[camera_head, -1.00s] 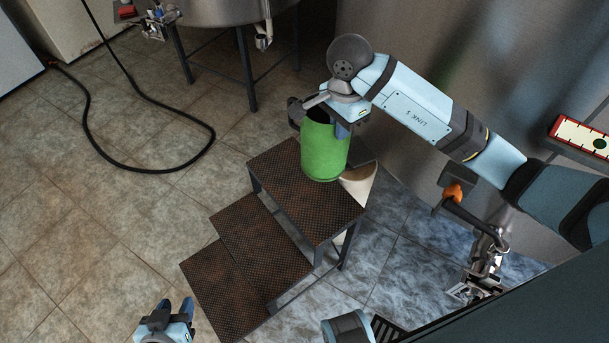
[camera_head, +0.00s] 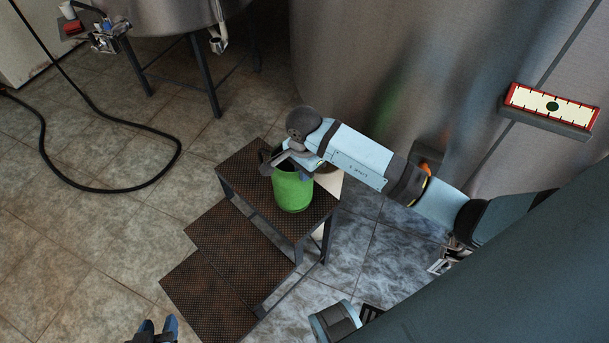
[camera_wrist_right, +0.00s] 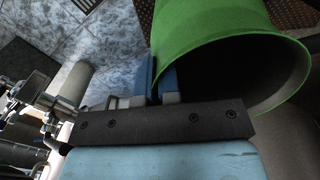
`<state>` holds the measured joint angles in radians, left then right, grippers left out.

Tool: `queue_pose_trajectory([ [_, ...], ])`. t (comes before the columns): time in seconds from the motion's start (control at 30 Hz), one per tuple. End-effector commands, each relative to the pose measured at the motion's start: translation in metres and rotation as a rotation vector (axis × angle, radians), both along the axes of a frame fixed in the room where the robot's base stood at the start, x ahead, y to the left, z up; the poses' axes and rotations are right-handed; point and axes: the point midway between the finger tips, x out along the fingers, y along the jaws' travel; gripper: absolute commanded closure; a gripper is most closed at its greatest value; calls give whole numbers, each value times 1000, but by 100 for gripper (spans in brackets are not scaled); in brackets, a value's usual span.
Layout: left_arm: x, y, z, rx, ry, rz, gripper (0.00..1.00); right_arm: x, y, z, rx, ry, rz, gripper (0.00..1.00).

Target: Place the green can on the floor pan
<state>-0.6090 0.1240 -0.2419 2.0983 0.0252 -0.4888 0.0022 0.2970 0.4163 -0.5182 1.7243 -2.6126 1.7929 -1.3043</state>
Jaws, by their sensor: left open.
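The green can (camera_head: 293,190) is upright over the top step of the metal step stool (camera_head: 245,178); whether its base touches the step I cannot tell. My right gripper (camera_head: 280,165) is at the can's rim. In the right wrist view, its fingers (camera_wrist_right: 157,82) straddle the can's wall, one inside and one outside; the green can (camera_wrist_right: 205,30) fills the upper right, its inside dark. My left gripper (camera_head: 158,328) is open and empty at the bottom edge, left of the lowest step. I cannot clearly identify the floor pan in these views.
A pale container (camera_head: 329,187), partly hidden, stands behind the stool. A large steel tank (camera_head: 385,70) rises behind it. A black hose (camera_head: 125,190) lies on the tiles at left. A dark slotted thing (camera_head: 371,313) shows at the bottom. Open floor (camera_head: 75,260) lies left of the stool.

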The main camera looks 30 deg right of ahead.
Motion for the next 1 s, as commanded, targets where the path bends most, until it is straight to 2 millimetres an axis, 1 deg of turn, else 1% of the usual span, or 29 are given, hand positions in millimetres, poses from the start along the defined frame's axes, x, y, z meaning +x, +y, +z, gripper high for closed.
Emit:
queue_pose_trajectory([
  [0.03,0,0,-2,0,0,0,57,0,1,-9,4,1,-3,100],
  [0.13,0,0,-3,1,1,-1,57,0,1,-20,2,1,-1,100],
  [0.37,0,-1,-3,1,1,-1,57,0,0,-20,1,-2,0,100],
  [0.5,0,0,-6,3,0,-2,57,1,0,-24,0,-3,0,100],
  [0.57,0,0,-5,4,1,-2,57,0,0,-24,1,-2,0,85],
  [0.6,0,0,-5,5,1,-3,57,0,0,-24,1,-2,0,76],
  [0.63,0,0,-5,5,1,-3,57,0,0,-24,1,-2,0,71],
  [0.87,0,1,-4,6,-1,-5,57,0,0,-24,0,-1,0,71],
  [1.0,0,1,-1,5,-1,-5,57,1,0,-16,0,-1,0,71],
])
